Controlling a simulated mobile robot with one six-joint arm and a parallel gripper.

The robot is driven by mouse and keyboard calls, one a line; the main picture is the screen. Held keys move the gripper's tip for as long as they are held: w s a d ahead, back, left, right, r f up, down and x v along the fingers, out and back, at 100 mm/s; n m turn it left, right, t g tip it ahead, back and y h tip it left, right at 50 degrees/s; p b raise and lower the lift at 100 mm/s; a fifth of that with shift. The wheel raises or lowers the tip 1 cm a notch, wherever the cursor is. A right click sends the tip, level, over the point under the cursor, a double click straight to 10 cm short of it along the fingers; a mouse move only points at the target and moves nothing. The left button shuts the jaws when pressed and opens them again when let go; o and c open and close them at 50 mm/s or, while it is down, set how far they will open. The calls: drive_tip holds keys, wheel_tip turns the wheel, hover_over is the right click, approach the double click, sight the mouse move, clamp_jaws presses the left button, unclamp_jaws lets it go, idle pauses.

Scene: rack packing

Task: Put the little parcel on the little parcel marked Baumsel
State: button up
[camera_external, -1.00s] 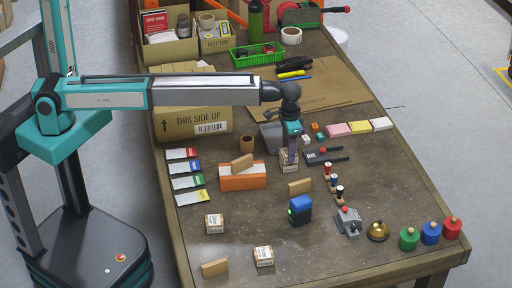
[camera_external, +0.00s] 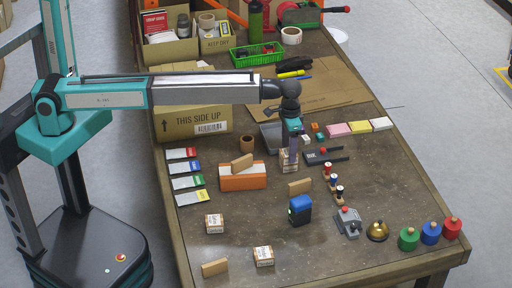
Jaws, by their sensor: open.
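My gripper (camera_external: 291,149) is open and points down over the back middle of the table. Little white-and-brown parcels (camera_external: 288,163) are right under it, between or just below the fingers. They look like one on top of another, but the fingers partly hide them. Another little parcel (camera_external: 214,223) with an orange-printed label stands at the front left. One more (camera_external: 263,256) stands near the front edge. The print is too small to read, so I cannot tell which parcel is marked Baumsel.
An orange block (camera_external: 243,182) with a wooden piece on top is left of my gripper. A grey tray (camera_external: 270,137) is close behind it. A blue device (camera_external: 300,209), grey switch box (camera_external: 348,222) and bell (camera_external: 377,230) stand in front. The front middle is mostly clear.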

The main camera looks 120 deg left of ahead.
wheel_tip(320, 180, up, 11)
drive_tip(key=b, duration=0.2)
drive_tip(key=shift+b, duration=0.3)
idle(0.6)
